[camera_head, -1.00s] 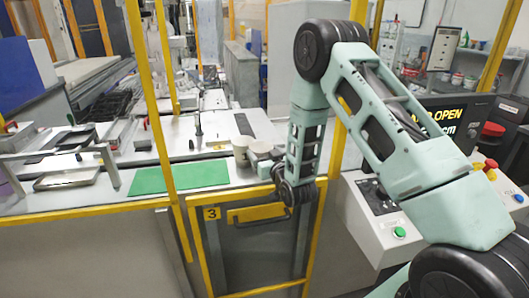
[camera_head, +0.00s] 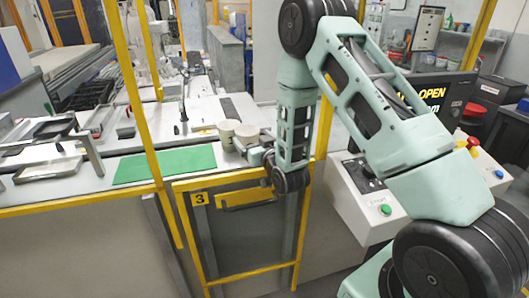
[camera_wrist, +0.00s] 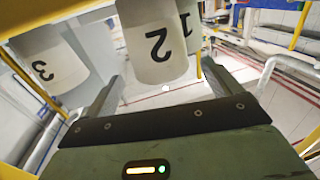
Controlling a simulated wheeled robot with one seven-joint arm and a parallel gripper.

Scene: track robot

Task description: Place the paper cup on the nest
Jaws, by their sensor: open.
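Two pale cups stand side by side on the bench in the head view, a left cup (camera_head: 227,133) and a right cup (camera_head: 247,134). My gripper (camera_head: 258,153) is just right of and in front of them, partly hidden by my arm. In the wrist view, a white cup marked 2 (camera_wrist: 156,48) shows in the space between my open fingers (camera_wrist: 165,88). Another white cup marked 3 (camera_wrist: 50,62) is outside the left finger. A further one marked 1 (camera_wrist: 187,25) is partly hidden behind the middle cup. I cannot tell which thing is the nest.
A green mat (camera_head: 165,164) lies on the bench left of the cups. Yellow frame posts (camera_head: 146,120) and a low gate marked 3 (camera_head: 235,230) stand along the bench front. A control panel (camera_head: 375,195) is at right. Metal fixtures (camera_head: 50,165) stand at left.

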